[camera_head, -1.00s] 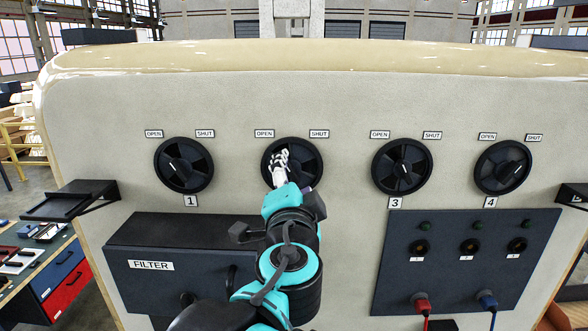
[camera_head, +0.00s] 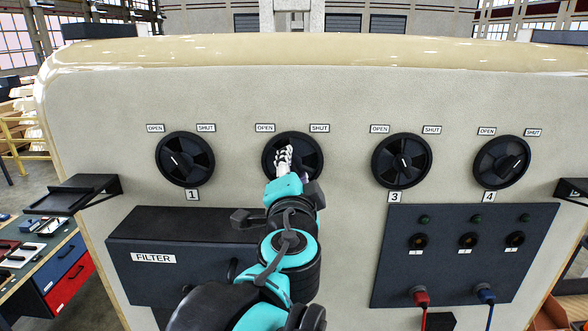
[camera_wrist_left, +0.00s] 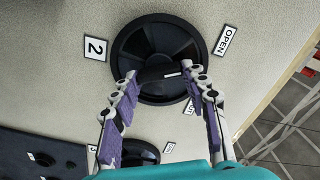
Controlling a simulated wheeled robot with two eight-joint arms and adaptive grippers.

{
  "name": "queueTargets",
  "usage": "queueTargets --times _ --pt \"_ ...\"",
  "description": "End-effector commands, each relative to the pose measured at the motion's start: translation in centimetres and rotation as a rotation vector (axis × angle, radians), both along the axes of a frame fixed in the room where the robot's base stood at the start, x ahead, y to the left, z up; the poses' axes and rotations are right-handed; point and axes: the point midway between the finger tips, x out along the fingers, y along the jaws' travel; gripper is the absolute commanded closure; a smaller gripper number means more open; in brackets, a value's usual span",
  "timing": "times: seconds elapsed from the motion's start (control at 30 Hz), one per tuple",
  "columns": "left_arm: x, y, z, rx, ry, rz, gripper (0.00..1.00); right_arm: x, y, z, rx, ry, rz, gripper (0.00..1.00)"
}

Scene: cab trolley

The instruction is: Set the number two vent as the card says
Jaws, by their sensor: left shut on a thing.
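The number two vent (camera_head: 312,155) is a black round dial on the beige panel, with an OPEN label (camera_head: 265,128) at its upper left and a SHUT label (camera_head: 319,128) at its upper right. My left gripper (camera_head: 284,158) is at its middle and hides part of it. In the left wrist view the fingers (camera_wrist_left: 161,74) are shut on the dial's central bar (camera_wrist_left: 158,73). The bar's white mark points roughly between OPEN (camera_wrist_left: 227,40) and SHUT. The 2 plate (camera_wrist_left: 95,48) lies opposite. My right gripper is out of view, and I see no readable card.
Vents one (camera_head: 185,160), three (camera_head: 402,161) and four (camera_head: 501,162) stand in the same row. Below are a protruding FILTER box (camera_head: 200,257) and a dark socket panel (camera_head: 400,275) with red and blue plugs. Small dark shelves (camera_head: 72,193) stick out at both sides.

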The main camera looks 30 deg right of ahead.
Motion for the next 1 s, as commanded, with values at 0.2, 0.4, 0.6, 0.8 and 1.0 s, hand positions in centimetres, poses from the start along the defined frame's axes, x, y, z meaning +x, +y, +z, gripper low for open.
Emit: queueTargets --times 0.2,0.4,0.6,0.8,1.0 --pt "-0.02 -0.05 -0.11 0.095 -0.058 0.0 0.84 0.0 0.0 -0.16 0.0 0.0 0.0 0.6" --pt "-0.03 -0.07 -0.19 0.24 -0.147 0.0 0.84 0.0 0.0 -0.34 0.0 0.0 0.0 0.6" --pt "-0.04 -0.08 -0.28 0.403 -0.247 0.0 0.84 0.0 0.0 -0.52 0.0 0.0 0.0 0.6" --pt "-0.03 -0.07 -0.37 0.561 -0.344 0.0 0.84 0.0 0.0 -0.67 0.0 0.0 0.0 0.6" --pt "-0.02 -0.05 -0.44 0.696 -0.427 0.0 0.84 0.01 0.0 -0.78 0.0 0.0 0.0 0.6"
